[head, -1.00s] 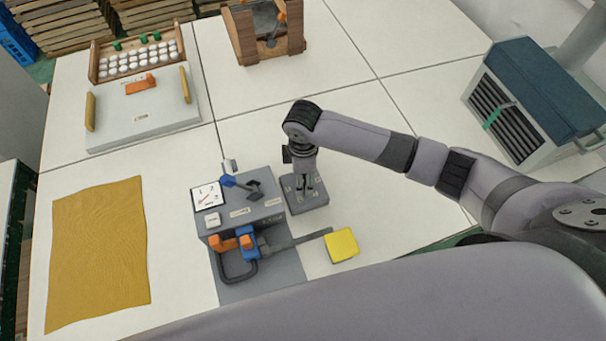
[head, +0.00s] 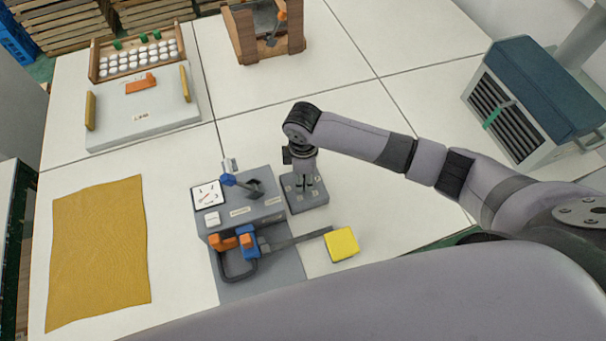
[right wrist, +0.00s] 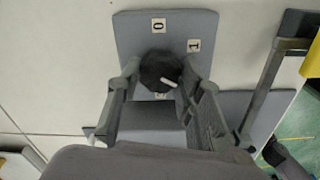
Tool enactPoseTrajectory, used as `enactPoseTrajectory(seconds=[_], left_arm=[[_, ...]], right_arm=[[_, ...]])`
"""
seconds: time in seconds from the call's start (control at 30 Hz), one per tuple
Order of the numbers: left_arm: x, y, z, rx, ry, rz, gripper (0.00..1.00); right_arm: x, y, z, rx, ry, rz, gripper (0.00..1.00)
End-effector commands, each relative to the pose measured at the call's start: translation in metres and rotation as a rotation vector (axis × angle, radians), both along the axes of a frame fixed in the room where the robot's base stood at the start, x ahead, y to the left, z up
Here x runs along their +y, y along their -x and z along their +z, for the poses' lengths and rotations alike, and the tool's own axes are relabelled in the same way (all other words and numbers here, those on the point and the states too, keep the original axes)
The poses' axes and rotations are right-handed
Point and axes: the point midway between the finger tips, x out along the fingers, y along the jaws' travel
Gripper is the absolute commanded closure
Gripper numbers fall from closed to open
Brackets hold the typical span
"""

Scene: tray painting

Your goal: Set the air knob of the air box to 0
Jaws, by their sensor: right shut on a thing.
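The air box (head: 318,202) is a small grey box beside the larger grey machine in the head view. Its top plate (right wrist: 130,30) fills the upper middle of the right wrist view. The air knob (right wrist: 154,68) is black and round, with a white pointer mark on its lower right side. The 0 label lies above the knob and the 1 label to its upper right; the pointer is at neither. Another label below the knob is partly hidden. My right gripper (right wrist: 162,73) is shut on the knob, one finger on each side; it also shows in the head view (head: 305,184).
The grey machine (head: 268,212) with a gauge, blue lever and orange-and-blue clamps stands just left. A yellow pad (head: 341,244) lies in front. A mustard cloth (head: 98,250) lies at left. A blue-grey vented unit (head: 540,85) stands at right.

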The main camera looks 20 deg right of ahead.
Motion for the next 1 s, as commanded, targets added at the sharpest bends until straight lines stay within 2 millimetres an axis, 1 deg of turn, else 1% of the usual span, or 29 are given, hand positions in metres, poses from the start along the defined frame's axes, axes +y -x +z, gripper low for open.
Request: enactPoseTrajectory(seconds=[0.03, 0.1, 0.33, 0.47, 0.67, 1.0], left_arm=[[0.0, 0.0, 0.0, 0.0, 0.0, 0.0, 1.0], [0.0, 0.0, 0.0, 0.0, 0.0, 0.0, 1.0], [0.0, 0.0, 0.002, 0.0, 0.0, 0.0, 1.0], [0.0, 0.001, 0.005, 0.001, 0.0, 0.0, 1.0], [0.0, 0.001, 0.014, 0.002, -0.001, -0.001, 1.0], [0.0, 0.002, 0.026, 0.003, 0.0, -0.001, 1.0]], right_arm=[[0.0, 0.0, 0.0, 0.0, 0.0, 0.0, 0.9], [0.0, 0.0, 0.0, 0.0, 0.0, 0.0, 0.94], [0.0, 0.0, 0.001, 0.0, 0.0, 0.018, 0.94], [0.0, 0.0, 0.002, 0.001, 0.001, 0.062, 0.94], [0.0, 0.0, 0.003, 0.001, 0.0, 0.192, 0.94], [0.0, -0.001, 0.002, 0.001, 0.0, 0.508, 0.94]])
